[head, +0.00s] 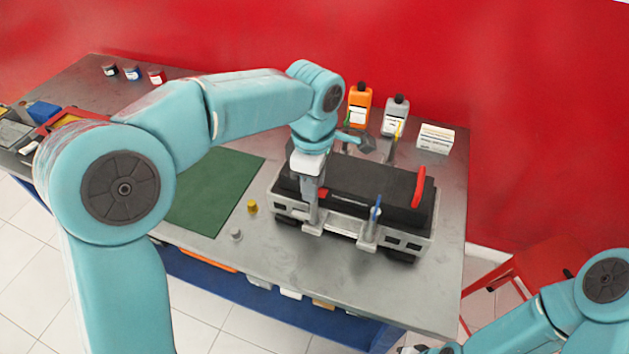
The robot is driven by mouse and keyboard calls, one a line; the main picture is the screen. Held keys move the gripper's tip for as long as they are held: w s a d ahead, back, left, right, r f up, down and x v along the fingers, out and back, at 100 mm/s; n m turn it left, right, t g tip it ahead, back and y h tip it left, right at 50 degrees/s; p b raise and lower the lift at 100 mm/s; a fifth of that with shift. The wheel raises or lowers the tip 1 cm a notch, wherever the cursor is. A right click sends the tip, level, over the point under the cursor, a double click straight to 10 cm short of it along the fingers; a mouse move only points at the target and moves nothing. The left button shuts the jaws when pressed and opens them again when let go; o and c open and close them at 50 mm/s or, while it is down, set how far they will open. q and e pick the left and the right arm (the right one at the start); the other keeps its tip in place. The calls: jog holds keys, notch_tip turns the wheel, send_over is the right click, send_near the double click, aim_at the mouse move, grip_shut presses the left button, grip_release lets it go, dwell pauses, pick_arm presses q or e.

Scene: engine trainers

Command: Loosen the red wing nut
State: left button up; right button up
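The engine trainer (352,190), a dark block on a grey frame with a red handle (419,187), stands on the bench. A small red part (323,192), probably the red wing nut, shows at its front left post. My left gripper (311,200) points down at that post, right beside the red part. The gripper hides most of it, and I cannot tell whether the fingers touch or grip it. My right gripper (420,348) is only partly in view at the bottom edge, away from the trainer.
A blue-topped post (376,210) stands at the trainer's front right. Orange (359,105) and grey (395,116) bottles and a white box (436,138) stand behind. A yellow knob (252,206) and grey knob (236,234) sit left, near a clear green mat (215,190).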

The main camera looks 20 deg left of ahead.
pick_arm(q)
jog(key=shift+d+r, duration=0.1)
jog(key=shift+r, duration=0.1)
notch_tip(320, 180, up, 16)
jog(key=p, duration=0.2)
dwell(0.7)
